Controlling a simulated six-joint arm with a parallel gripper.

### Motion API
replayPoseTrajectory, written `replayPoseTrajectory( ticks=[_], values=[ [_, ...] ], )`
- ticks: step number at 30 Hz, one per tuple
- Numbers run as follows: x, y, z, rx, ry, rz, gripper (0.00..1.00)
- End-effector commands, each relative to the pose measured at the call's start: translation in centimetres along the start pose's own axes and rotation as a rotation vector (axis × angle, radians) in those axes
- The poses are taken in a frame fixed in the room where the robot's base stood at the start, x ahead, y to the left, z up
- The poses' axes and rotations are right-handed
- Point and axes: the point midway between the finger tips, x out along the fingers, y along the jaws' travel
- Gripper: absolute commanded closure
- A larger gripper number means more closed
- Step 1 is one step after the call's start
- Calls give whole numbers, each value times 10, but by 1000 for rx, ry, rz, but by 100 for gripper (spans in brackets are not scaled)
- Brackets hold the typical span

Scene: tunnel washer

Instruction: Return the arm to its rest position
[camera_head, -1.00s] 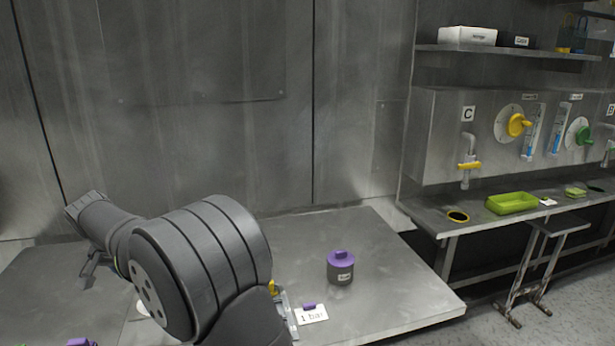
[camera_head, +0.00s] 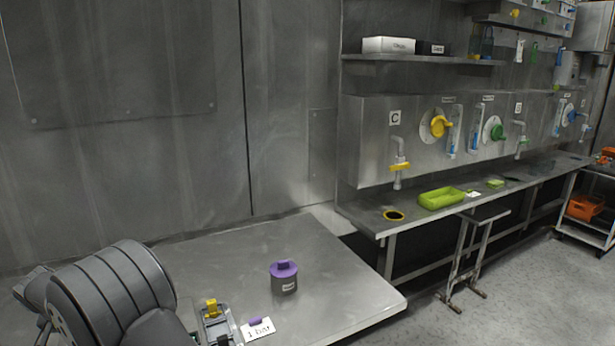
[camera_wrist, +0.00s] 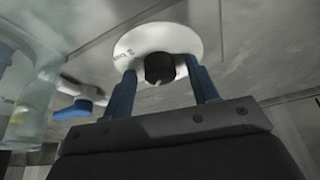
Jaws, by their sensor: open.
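My arm (camera_head: 110,295) shows at the lower left of the head view, folded low over the near steel table. My gripper (camera_wrist: 165,88) shows in the wrist view with two blue fingers spread apart. Between and beyond the fingers is a white disc (camera_wrist: 150,40) with a black round knob (camera_wrist: 160,68) at its middle. I see nothing clearly held, and I cannot tell whether the fingers touch the disc. The gripper's fingers cannot be made out in the head view.
A grey pot with a purple lid (camera_head: 284,278) stands on the steel table (camera_head: 340,285). A "1 bar" card (camera_head: 258,329) lies nearer. A blue-handled tap (camera_wrist: 80,107) and a clear vessel (camera_wrist: 30,95) are left in the wrist view.

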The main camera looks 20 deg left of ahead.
Motion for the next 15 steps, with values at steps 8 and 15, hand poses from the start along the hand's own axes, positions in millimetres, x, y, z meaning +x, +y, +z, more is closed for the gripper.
replayPoseTrajectory(
  ticks=[8, 15],
  values=[
    [-4, 0, 0, 1, 0, 0, 46],
    [-36, -1, 0, 3, 2, -2, 46]
  ],
)
